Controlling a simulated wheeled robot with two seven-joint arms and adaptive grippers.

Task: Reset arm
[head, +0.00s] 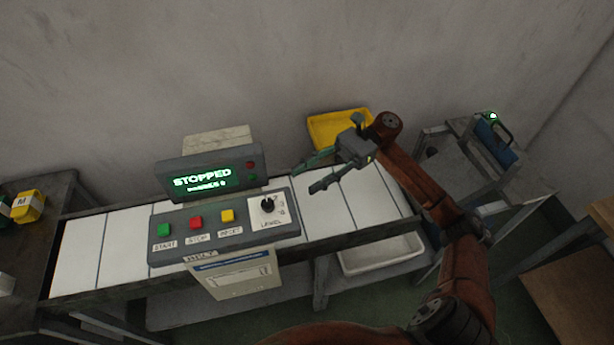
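My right gripper (305,179) is in the head view, above the conveyor and just right of the control panel. Its two fingers are spread apart with nothing between them, pointing left. My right arm reaches in from the lower right, bent at the elbow. The control panel (222,237) has a green START button (163,230), a red STOP button (196,223), a yellow RESET button (227,216) and a LEVEL knob (267,204). The gripper is apart from the knob and buttons. The display (203,179) reads STOPPED in green. My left gripper is not in view.
The white-slatted conveyor (127,240) runs behind and beside the panel. A yellow tray (325,130) stands behind my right gripper, and a white bin (380,256) sits below the belt. A grey stand (440,165) is at right; a yellow item marked M (30,206) lies at left.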

